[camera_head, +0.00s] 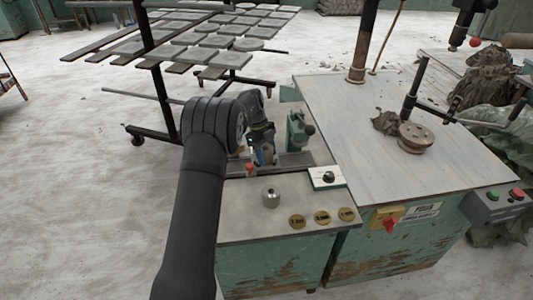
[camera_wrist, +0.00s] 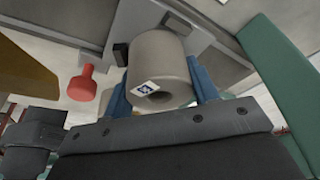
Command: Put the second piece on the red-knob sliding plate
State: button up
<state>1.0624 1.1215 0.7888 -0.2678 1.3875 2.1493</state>
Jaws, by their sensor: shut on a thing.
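In the wrist view, my gripper (camera_wrist: 160,92) is shut on a grey hollow cylinder (camera_wrist: 158,58) with a small white label on its rim. The blue fingers are on either side of it. A red knob (camera_wrist: 82,84) is to its left, and grey metal of the sliding fixture (camera_wrist: 225,62) is behind it. I cannot tell whether the cylinder touches the plate. In the head view, my gripper (camera_head: 263,152) is low at the bench's back edge, beside the red knob (camera_head: 249,168); the arm hides part of this. Another metal cylinder (camera_head: 270,196) stands upright on the bench top.
Several brass discs (camera_head: 322,217) lie along the bench's front edge. A white plate with a black knob (camera_head: 328,178) is at right. The larger table (camera_head: 350,110) holds a round wooden piece (camera_head: 415,138) and clay.

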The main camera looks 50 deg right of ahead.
aim_at(268, 150)
jog(key=shift+f, duration=0.1)
jog(key=o, duration=1.2)
jog(key=shift+c, duration=0.2)
jog(key=v, duration=1.2)
jog(key=x, duration=1.1)
jog(key=shift+s+f, duration=0.15)
jog(key=shift+f, duration=0.1)
jog(key=shift+r, duration=1.9)
jog(key=shift+f, duration=0.1)
